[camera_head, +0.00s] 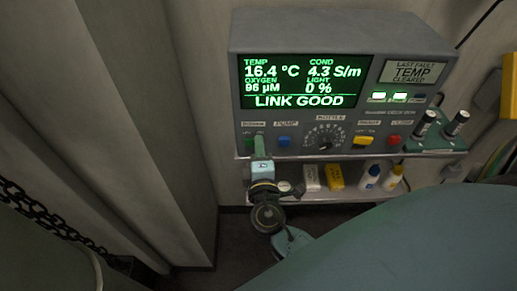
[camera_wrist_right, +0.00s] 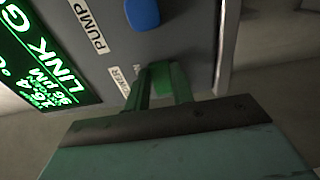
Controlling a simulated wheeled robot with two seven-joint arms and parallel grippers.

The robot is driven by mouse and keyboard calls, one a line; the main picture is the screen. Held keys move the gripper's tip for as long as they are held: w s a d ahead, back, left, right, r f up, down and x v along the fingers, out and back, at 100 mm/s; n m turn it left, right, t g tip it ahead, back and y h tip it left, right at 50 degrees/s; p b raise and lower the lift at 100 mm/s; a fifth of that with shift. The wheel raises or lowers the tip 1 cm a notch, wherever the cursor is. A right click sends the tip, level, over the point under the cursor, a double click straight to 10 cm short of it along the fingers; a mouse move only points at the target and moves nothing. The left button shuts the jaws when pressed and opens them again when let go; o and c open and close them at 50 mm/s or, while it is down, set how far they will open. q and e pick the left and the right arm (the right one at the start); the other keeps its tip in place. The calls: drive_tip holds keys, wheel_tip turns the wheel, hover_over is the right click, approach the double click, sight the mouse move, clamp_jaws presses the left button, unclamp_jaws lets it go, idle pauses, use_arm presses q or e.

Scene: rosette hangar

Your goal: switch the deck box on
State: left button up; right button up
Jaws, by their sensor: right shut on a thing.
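The deck box (camera_head: 362,126) is a grey console on a shelf, with its screen (camera_head: 303,82) lit green and reading "LINK GOOD" with several values. My left gripper is not in view.
A blue control (camera_head: 284,141) under "PUMP", a round dial (camera_head: 324,137), a yellow control (camera_head: 363,141) and a red one (camera_head: 394,140) are to the right. Small bottles (camera_head: 370,177) stand on the shelf below. A chain (camera_head: 55,222) hangs at left.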

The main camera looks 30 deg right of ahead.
drive_tip(key=o, duration=1)
drive_tip(key=b+v, duration=0.3)
drive_tip(key=v, duration=1)
drive_tip(key=shift+s+a, duration=0.15)
drive_tip(key=shift+f, duration=0.1)
